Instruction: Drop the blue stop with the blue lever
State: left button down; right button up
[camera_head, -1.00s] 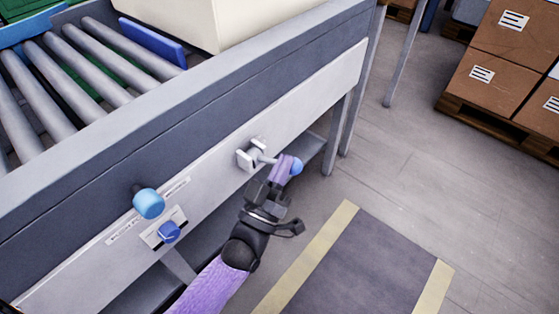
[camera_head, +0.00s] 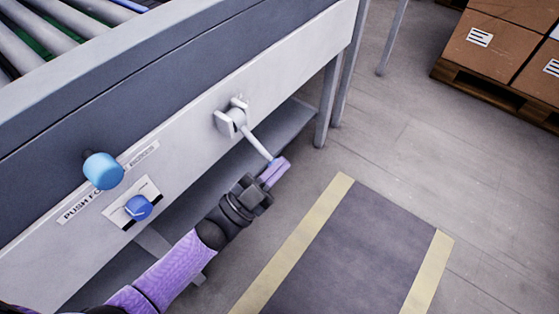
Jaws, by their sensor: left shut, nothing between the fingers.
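The lever (camera_head: 258,143) is a pale rod on a light bracket on the conveyor's front panel. It slants down and to the right. My left gripper (camera_head: 275,172) has purple fingertips, shut with nothing gripped, at the lever's lower end. The fingers cover that end, so I cannot clearly see its blue knob or tell whether they touch it. A thin piece of the blue stop (camera_head: 130,5) seems to show at the top edge, among the rollers; most of it is out of view. My right gripper is not in view.
A large light-blue push knob (camera_head: 103,170) and a small blue dial (camera_head: 138,207) are on the panel (camera_head: 190,150) at left. A conveyor leg (camera_head: 328,100) stands behind the lever. Cardboard boxes (camera_head: 490,45) are far right. The floor around the dark mat (camera_head: 350,255) is clear.

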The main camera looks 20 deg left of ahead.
pick_arm(q)
jog(key=shift+w+a+f+m+g+h+b, duration=0.15)
jog(key=shift+f+m+g+h+b, duration=0.1)
jog(key=shift+f+m, duration=0.25)
jog(key=shift+s+a+f+m+g+h+b, duration=0.15)
jog(key=shift+f+m+g, duration=0.15)
jog(key=shift+m, duration=0.4)
jog(key=shift+w+a+f+m+g+h+b, duration=0.15)
jog(key=shift+f+m+g+h+b, duration=0.1)
jog(key=shift+f+m, duration=0.25)
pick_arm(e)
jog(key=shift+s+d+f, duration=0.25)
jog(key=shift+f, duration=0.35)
pick_arm(q)
jog(key=shift+r, duration=0.1)
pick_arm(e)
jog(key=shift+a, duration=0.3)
